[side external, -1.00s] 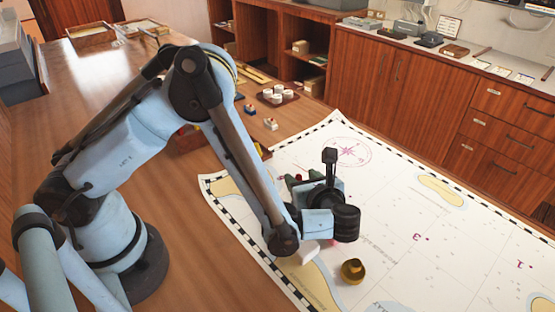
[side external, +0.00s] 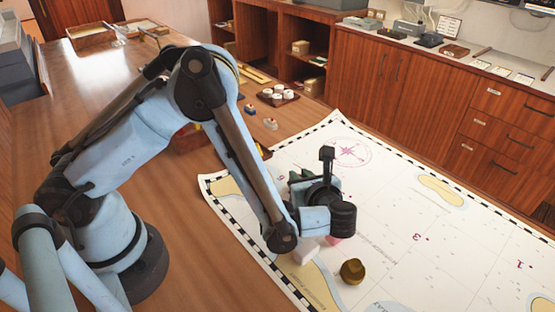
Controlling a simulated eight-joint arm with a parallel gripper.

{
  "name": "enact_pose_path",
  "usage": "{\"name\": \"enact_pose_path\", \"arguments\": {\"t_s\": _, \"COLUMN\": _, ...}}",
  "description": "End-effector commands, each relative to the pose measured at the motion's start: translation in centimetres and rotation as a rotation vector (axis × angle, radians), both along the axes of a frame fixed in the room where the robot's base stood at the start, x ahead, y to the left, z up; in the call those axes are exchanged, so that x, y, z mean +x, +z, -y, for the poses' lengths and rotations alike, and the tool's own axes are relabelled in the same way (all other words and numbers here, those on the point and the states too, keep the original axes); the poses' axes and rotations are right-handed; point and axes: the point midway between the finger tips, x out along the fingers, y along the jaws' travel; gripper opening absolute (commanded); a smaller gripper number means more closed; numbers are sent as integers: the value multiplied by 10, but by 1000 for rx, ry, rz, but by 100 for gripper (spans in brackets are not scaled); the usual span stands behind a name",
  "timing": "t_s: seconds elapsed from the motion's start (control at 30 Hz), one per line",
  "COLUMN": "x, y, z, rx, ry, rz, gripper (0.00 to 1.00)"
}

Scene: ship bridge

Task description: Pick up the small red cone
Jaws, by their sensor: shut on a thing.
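My gripper (side external: 326,228) points down over the chart, right of the middle of the view. Its fingers are mostly hidden behind my wrist. A small patch of pinkish red, the small red cone (side external: 334,241), shows just under the wrist, where the jaws are shut on it. Most of the cone is hidden, and I cannot tell whether it touches the chart.
A white block (side external: 305,252) lies left of the gripper and a round brass piece (side external: 352,271) in front. Dark green pieces (side external: 296,177) stand just behind. The chart (side external: 400,225) is clear to the right. A tray with white cups (side external: 278,97) stands farther back.

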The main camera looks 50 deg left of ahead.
Motion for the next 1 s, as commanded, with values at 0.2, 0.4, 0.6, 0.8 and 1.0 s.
{"name": "enact_pose_path", "arguments": {"t_s": 0.2, "x": 0, "y": 7, "z": 0, "rx": 0, "ry": 0, "rz": 0, "gripper": 0}}
{"name": "enact_pose_path", "arguments": {"t_s": 0.4, "x": 0, "y": 28, "z": 0, "rx": 0, "ry": 0, "rz": 0, "gripper": 0}}
{"name": "enact_pose_path", "arguments": {"t_s": 0.6, "x": 0, "y": 60, "z": 0, "rx": 0, "ry": 0, "rz": 0, "gripper": 0}}
{"name": "enact_pose_path", "arguments": {"t_s": 0.8, "x": 0, "y": 86, "z": 0, "rx": 0, "ry": 0, "rz": -1, "gripper": 0}}
{"name": "enact_pose_path", "arguments": {"t_s": 1.0, "x": 1, "y": 101, "z": -2, "rx": 0, "ry": -10, "rz": 0, "gripper": 0}}
